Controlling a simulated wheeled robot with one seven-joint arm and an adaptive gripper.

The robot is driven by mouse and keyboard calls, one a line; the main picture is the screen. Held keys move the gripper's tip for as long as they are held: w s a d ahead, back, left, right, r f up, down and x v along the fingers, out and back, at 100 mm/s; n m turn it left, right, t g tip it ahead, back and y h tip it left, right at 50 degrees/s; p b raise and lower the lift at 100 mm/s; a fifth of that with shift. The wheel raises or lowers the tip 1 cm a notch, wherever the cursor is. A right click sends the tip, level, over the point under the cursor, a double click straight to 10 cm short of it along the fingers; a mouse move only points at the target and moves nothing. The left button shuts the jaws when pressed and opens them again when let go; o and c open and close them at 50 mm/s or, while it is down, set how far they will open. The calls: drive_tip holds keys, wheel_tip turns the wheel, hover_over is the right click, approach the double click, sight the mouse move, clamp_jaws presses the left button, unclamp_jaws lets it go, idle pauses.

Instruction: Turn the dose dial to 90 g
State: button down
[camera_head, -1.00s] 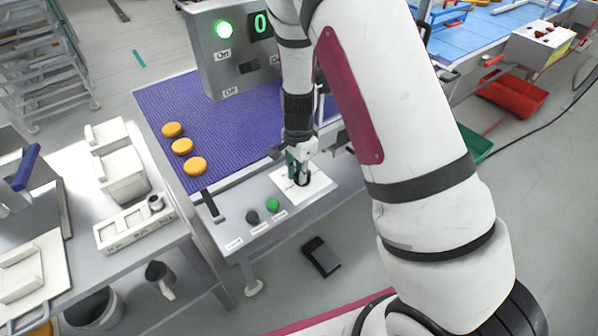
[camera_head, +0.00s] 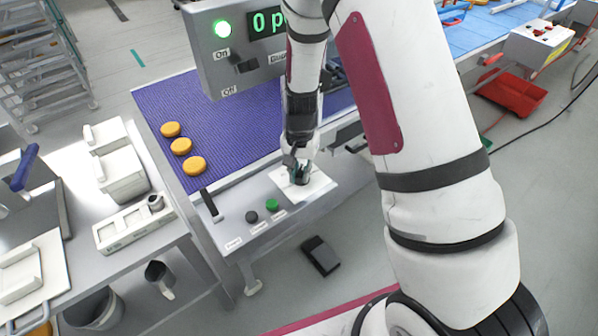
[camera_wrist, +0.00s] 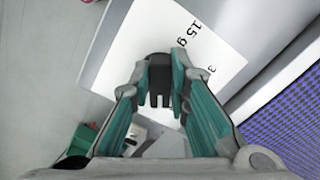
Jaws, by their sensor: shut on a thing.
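The dose dial (camera_wrist: 159,72) is a small black knob on a white plate (camera_head: 321,188) on the panel of the grey machine. My gripper (camera_head: 299,174) reaches down over the plate and is shut on the dial. In the wrist view, the teal finger pads of my gripper (camera_wrist: 160,92) are on both sides of the knob. The plate's printing reads "15 g", with part of a "3" beside it. The other marks and the dial's pointer are hidden or out of view, so I cannot tell its setting.
A green button (camera_head: 272,205) and a dark button (camera_head: 251,217) sit left of the plate. Behind, three orange rounds (camera_head: 194,166) lie on a blue belt (camera_head: 222,126).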

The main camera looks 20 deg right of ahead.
drive_tip(key=n, duration=0.5)
drive_tip(key=shift+d, duration=0.25)
idle(0.5)
drive_tip(key=c, duration=1.5)
unclamp_jaws()
drive_tip(key=shift+s, duration=0.1)
wheel_tip(320, 180, up, 12)
drive_tip(key=shift+r, duration=0.1)
